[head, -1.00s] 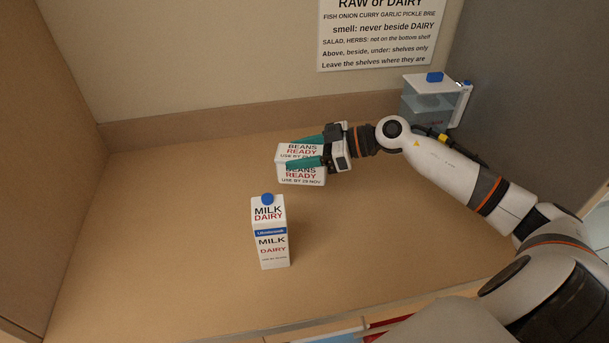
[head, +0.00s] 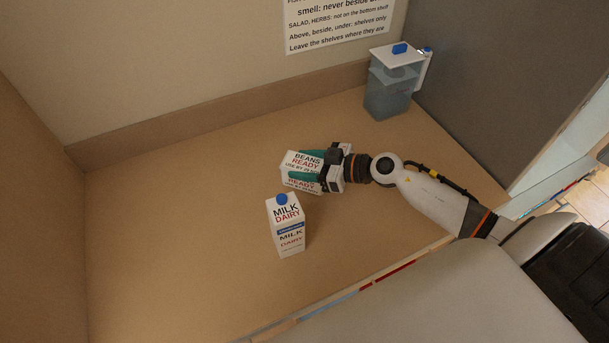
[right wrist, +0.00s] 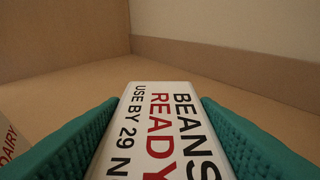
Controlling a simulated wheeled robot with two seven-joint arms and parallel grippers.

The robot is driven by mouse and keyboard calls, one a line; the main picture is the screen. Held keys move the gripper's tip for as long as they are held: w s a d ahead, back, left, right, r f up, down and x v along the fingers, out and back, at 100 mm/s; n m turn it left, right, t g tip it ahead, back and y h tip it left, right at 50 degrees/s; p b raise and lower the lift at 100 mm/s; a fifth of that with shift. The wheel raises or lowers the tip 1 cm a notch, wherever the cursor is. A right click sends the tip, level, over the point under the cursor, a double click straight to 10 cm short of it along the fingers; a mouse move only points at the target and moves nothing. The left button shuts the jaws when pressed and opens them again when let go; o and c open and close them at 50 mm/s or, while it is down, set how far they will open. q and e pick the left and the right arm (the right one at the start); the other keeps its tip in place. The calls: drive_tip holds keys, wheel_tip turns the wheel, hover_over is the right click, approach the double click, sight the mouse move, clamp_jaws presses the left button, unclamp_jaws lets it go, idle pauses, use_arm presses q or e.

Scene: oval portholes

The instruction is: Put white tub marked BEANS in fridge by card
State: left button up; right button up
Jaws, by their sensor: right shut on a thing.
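The white tub marked BEANS READY (head: 302,163) is in the head view, right of centre, behind the milk carton. My right gripper (head: 312,168) has its green fingers shut on the tub's two sides. The tub's lettered top also fills the middle of the right wrist view (right wrist: 160,125), between the two fingers. I cannot tell whether the tub touches the counter. The card on the wall (head: 335,22) is cut off at the top; it reads that smell goes never beside some cut-off word, and "Leave the shelves where they are". The fridge's inside and my left gripper are not in view.
A milk carton marked DAIRY (head: 288,232) with a blue cap stands on the counter (head: 170,230) just in front of the tub. A clear jug with a white lid (head: 390,90) stands at the back right by a grey panel (head: 480,80). The counter's left part is clear.

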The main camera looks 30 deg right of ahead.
drive_tip(key=shift+f+b, duration=0.35)
drive_tip(key=shift+f, duration=1.4)
drive_tip(key=shift+a+f, duration=0.1)
drive_tip(key=shift+f, duration=0.05)
drive_tip(key=o, duration=1.3)
